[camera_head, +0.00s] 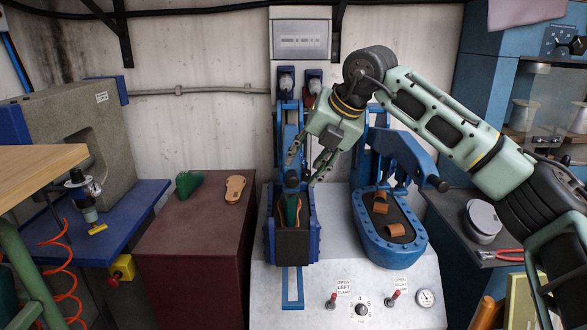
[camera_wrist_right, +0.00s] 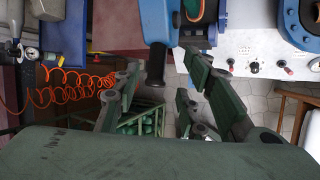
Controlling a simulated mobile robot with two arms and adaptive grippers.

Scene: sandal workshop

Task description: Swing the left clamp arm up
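The left clamp arm (camera_head: 291,128) is blue and comes forward and down over the left station (camera_head: 270,240). Its black handle (camera_head: 292,180) is at the front end, above a green last with a brown sandal (camera_head: 289,208). In the right wrist view the black handle (camera_wrist_right: 156,66) shows between the open fingers (camera_wrist_right: 160,80). I see no clear contact; the gap to each finger is visible. My left gripper is not in view.
The right clamp arm (camera_head: 408,155) slants over the blue right station (camera_head: 388,250) holding brown straps. A maroon cabinet (camera_head: 195,240) with a green last (camera_head: 187,183) and a sole (camera_head: 235,189) stands left.

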